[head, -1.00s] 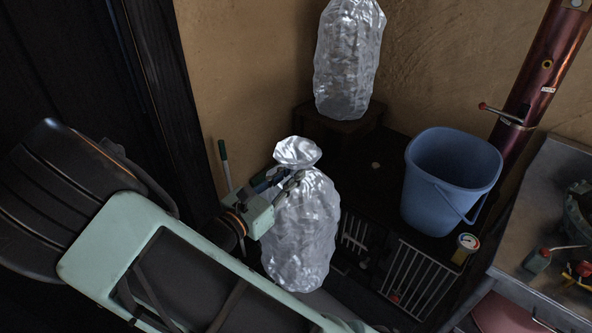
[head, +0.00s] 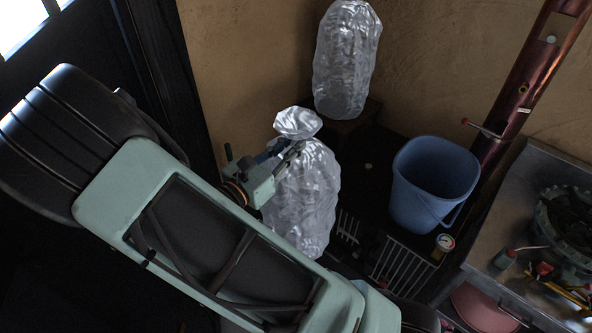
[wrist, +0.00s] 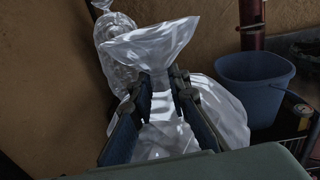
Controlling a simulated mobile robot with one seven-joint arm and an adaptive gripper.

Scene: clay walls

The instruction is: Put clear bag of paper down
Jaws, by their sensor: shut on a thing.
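The clear bag of paper (head: 303,200) is a crinkled, silvery translucent sack with a flared top. It hangs upright in front of the dark surface in the head view. My gripper (head: 290,150) is shut on the bag's neck from the left. In the wrist view, my gripper's fingers (wrist: 160,92) close on the bag's neck, with the flared top (wrist: 152,42) beyond them and the body below. The bag's underside is partly hidden behind my arm in the head view, so I cannot tell whether it touches anything.
A second similar bag (head: 345,60) stands on a small dark block (head: 350,120) by the clay wall. A blue bucket (head: 432,185) stands to the right on the dark surface, with a small gauge-topped can (head: 443,243) near it. A metal bench (head: 520,220) with tools is at far right.

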